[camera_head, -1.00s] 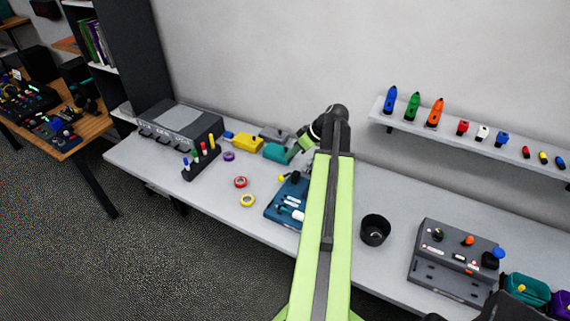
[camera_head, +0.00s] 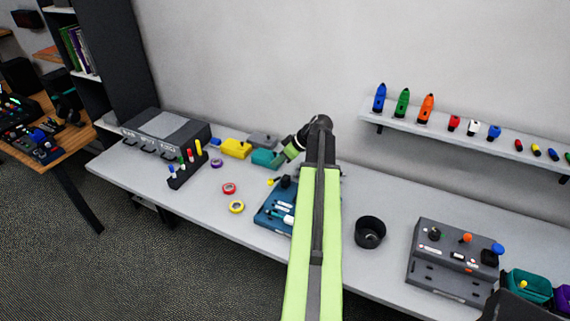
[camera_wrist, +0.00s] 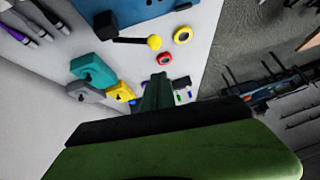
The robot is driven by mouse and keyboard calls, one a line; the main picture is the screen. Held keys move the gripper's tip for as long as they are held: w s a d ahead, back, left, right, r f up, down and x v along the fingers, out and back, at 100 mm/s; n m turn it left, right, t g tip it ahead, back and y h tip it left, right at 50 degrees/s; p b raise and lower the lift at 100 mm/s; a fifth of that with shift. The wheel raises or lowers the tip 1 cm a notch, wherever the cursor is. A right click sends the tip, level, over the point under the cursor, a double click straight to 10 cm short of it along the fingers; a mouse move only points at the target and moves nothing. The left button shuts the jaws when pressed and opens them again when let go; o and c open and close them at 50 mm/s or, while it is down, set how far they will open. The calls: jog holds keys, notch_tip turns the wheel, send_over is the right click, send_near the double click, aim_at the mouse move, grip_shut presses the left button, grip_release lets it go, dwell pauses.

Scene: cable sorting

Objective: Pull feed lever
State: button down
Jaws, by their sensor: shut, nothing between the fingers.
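A black lever with a yellow ball knob (camera_wrist: 155,42) sticks out of a black block (camera_wrist: 105,25) in the wrist view; I take it to be the feed lever. In the head view the yellow knob (camera_head: 270,182) shows left of the black block (camera_head: 286,182), at the far edge of the blue board (camera_head: 262,216). My gripper (camera_head: 279,161) is shut and empty, above the table beyond the knob, by the teal block. In the wrist view my gripper (camera_wrist: 160,78) is shut, with the knob apart from its tips.
A teal block (camera_head: 262,158), a yellow block (camera_head: 236,150) and a grey block (camera_head: 263,139) stand near my gripper. Red tape (camera_head: 229,188) and yellow tape (camera_head: 237,207) lie left of the board. A black cup (camera_head: 370,232) and grey control box (camera_head: 455,262) stand right.

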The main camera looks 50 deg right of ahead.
jog(key=b, duration=0.4)
send_over(275, 180)
jog(key=s+a, duration=0.1)
jog(key=a, duration=0.1)
notch_tip(275, 180, down, 6)
jog(key=shift+s+r, duration=0.1)
jog(key=shift+r, duration=0.05)
jog(key=shift+b, duration=0.3)
